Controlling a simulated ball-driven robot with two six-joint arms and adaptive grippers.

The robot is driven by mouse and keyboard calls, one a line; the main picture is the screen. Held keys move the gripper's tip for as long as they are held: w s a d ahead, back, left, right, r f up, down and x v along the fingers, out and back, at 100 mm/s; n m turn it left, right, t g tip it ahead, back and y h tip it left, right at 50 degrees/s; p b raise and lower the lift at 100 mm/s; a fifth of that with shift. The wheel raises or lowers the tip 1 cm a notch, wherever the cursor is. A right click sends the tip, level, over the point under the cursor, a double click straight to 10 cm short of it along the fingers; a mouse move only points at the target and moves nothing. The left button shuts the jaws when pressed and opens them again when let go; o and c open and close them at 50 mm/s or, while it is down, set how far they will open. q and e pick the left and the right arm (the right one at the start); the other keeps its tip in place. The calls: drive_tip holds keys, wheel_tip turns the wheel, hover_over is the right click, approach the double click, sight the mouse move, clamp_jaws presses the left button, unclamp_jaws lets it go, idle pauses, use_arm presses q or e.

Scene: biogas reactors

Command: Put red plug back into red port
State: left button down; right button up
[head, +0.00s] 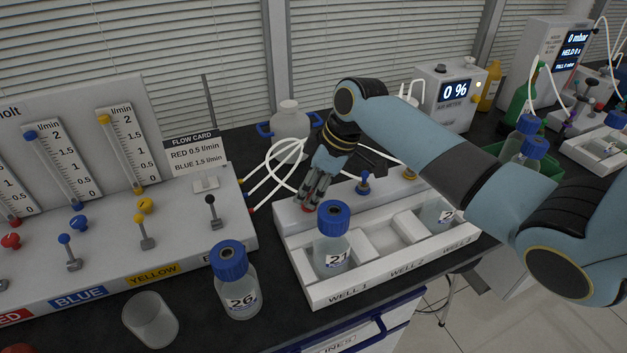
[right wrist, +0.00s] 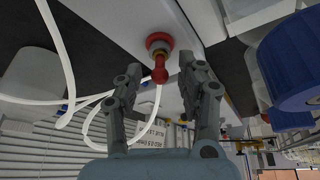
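The red plug (right wrist: 160,74), with a white tube trailing from it, lines up with the red port (right wrist: 158,41) in the right wrist view. The two meet at a brass-coloured collar; I cannot tell how deep the plug sits. My right gripper (right wrist: 161,72) has its fingers on both sides of the plug, with a visible gap at each side. In the head view, my right gripper (head: 311,203) points down at the red port (head: 306,209) on the white well block (head: 292,222), behind bottle 21. The fingers largely hide the plug there. My left gripper is not in view.
Bottle 21 (head: 332,245) stands in well 1, close in front of my right gripper. Bottle 26 (head: 236,290) and an empty beaker (head: 150,318) stand on the dark bench. White tubes (head: 275,165) loop left of the gripper. A blue-topped port (head: 364,184) is to its right.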

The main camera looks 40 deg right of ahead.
drive_tip(key=v, duration=1.2)
drive_tip(key=shift+s+f, duration=0.1)
